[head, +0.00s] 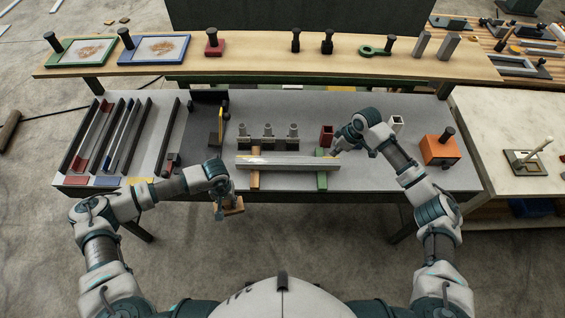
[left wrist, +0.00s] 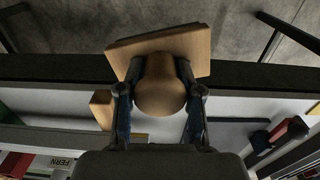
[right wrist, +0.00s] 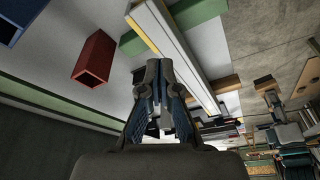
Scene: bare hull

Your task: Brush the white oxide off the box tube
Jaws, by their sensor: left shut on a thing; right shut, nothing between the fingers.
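The box tube (head: 287,167) lies lengthwise across a tan block and a green block on the grey bench. It also shows in the right wrist view (right wrist: 185,60), with a whitish face. I cannot clearly tell the oxide from the pale metal. My left gripper (head: 221,190) is shut on the round knob of a wooden brush (left wrist: 160,90), whose flat board (left wrist: 195,45) shows beyond the fingers. The brush (head: 232,207) hangs by the bench's front edge, left of the tube and apart from it. My right gripper (head: 336,150) is shut and empty by the tube's right end (right wrist: 156,65).
The tan block (head: 254,181) and green block (head: 321,182) carry the tube. Behind it stand several grey fittings (head: 267,142) and a red square tube (head: 326,133). An orange box (head: 440,150) stands right. Long racked bars (head: 105,140) fill the left. A raised shelf (head: 270,64) runs behind.

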